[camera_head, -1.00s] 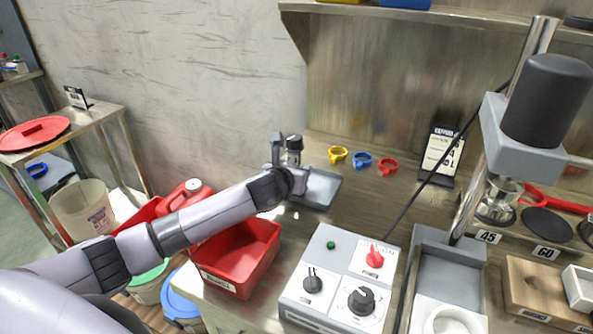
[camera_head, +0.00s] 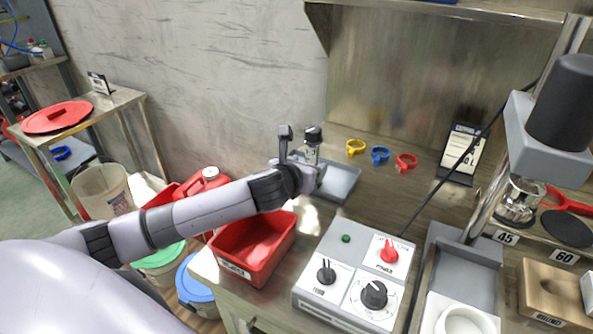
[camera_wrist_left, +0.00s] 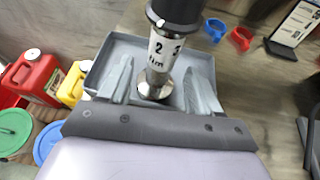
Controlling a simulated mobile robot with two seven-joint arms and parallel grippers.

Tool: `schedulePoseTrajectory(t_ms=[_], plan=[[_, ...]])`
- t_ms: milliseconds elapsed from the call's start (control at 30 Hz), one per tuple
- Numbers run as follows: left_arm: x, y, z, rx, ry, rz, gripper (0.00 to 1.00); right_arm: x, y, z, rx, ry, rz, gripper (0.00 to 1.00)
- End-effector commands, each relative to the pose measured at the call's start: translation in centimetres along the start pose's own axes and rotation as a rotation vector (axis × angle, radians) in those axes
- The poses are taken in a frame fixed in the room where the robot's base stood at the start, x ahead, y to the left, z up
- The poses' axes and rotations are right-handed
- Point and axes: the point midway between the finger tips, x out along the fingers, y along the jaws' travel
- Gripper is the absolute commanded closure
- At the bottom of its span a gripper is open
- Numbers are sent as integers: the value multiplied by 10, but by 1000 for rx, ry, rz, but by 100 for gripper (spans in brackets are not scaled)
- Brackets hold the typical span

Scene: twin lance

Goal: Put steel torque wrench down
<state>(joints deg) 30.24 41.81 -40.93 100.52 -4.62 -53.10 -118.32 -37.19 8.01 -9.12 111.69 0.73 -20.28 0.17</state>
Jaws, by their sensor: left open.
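The steel torque wrench (camera_head: 312,146) stands roughly upright at the grey tray (camera_head: 343,183), with its dark grip on top. In the left wrist view, the wrench (camera_wrist_left: 160,52) shows a white scale with numbers and a round steel foot over the tray (camera_wrist_left: 105,52). My left gripper (camera_head: 299,160) is open around the wrench. In the left wrist view, its two fingers lie either side of the steel part, with visible gaps. Whether the foot rests on the tray floor is hard to tell. My right gripper is not in view.
Yellow (camera_head: 355,147), blue (camera_head: 380,155) and red (camera_head: 405,162) rings lie right of the tray. A red bin (camera_head: 262,262) and a control box (camera_head: 352,280) stand in front. A black-framed sign (camera_head: 461,153) stands behind, and a press (camera_head: 540,140) rises at the right.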

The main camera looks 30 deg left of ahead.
Motion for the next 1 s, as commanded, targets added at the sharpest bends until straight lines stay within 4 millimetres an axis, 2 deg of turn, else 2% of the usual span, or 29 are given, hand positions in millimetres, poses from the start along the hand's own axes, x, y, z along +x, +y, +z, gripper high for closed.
schedulePoseTrajectory(t_ms=[200,433,600,1000], plan=[[-34,0,0,2,-1,-1,36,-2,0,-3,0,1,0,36],[-59,0,0,1,0,-1,36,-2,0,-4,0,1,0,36],[-66,0,0,1,0,0,36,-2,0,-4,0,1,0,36],[-67,0,0,0,0,0,36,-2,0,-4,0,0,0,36]])
